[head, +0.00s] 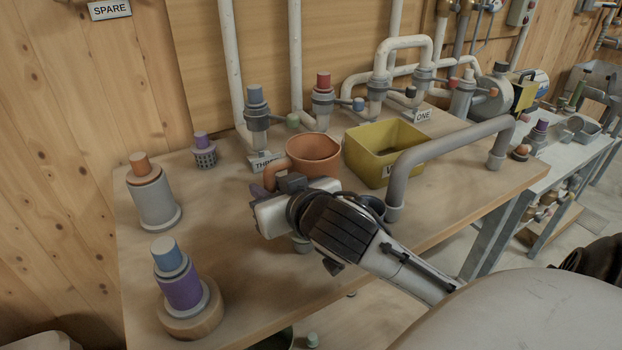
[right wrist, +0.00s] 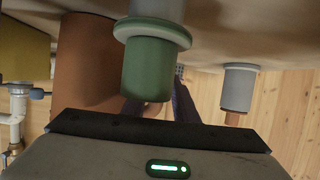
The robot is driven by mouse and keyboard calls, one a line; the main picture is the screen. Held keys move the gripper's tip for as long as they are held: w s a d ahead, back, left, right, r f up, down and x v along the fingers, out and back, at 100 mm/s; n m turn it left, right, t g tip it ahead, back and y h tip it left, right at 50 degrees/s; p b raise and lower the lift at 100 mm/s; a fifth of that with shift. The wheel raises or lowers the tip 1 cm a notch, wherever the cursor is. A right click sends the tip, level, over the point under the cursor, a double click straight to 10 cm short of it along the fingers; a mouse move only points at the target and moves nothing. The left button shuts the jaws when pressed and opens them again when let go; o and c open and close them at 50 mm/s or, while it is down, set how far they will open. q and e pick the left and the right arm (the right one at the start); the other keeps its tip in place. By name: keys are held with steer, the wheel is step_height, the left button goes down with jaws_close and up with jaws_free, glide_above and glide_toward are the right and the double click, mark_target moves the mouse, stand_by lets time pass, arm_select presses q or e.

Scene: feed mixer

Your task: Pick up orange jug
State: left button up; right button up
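The orange jug (head: 313,153) stands upright on the wooden table, its handle (head: 272,172) toward the left. It also shows in the right wrist view (right wrist: 82,65), left of the fingers. My right gripper (head: 258,194) is at the jug's near left side, close to the handle. In the right wrist view its dark fingers (right wrist: 160,108) are spread apart. A green-ended cylinder (right wrist: 148,70) covers part of the space between them, so contact with the handle cannot be told. My left gripper is not in view.
A yellow bin (head: 384,150) stands right of the jug, beside a grey bent pipe (head: 445,147). Behind are capped pipe fittings (head: 257,117). A grey cylinder (head: 153,200) and a purple-blue one (head: 180,285) stand at the left. The table between them and the gripper is clear.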

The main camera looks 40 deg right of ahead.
steer(key=x, duration=0.4)
steer(key=shift+w+d+f, duration=0.1)
steer(key=shift+f, duration=0.05)
jaws_close()
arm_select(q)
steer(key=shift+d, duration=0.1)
